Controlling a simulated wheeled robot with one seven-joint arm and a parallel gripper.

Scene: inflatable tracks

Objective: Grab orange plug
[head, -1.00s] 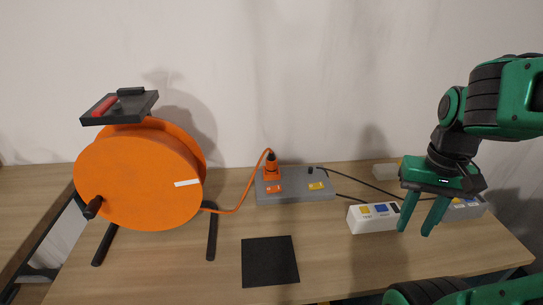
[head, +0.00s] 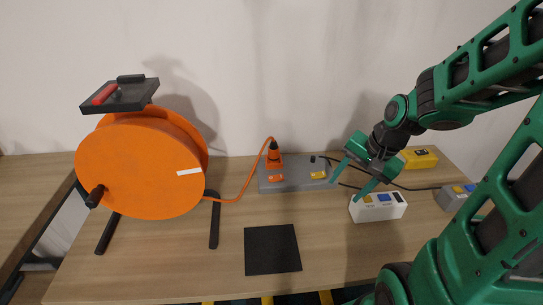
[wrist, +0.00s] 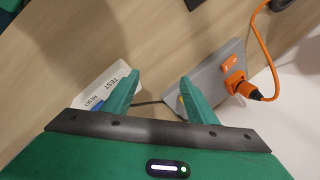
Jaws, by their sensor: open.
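The orange plug (head: 273,158) stands upright in the left part of a grey socket block (head: 292,184) at the back of the table. An orange cable runs from its top to the large orange reel (head: 138,168) on the left. In the wrist view the plug (wrist: 243,88) is at the upper right, beyond my right finger. My gripper (head: 347,183) is open and empty, above the table to the right of the plug, near the right end of the grey block. In the wrist view my gripper (wrist: 158,92) shows spread fingers with nothing between them touching.
A white box with TEST and RESET buttons (head: 378,212) sits below my gripper. A yellow box (head: 418,158) and another grey box (head: 455,197) stand to the right. Black cables cross the table. A black square mat (head: 272,250) lies at the front; the table around it is clear.

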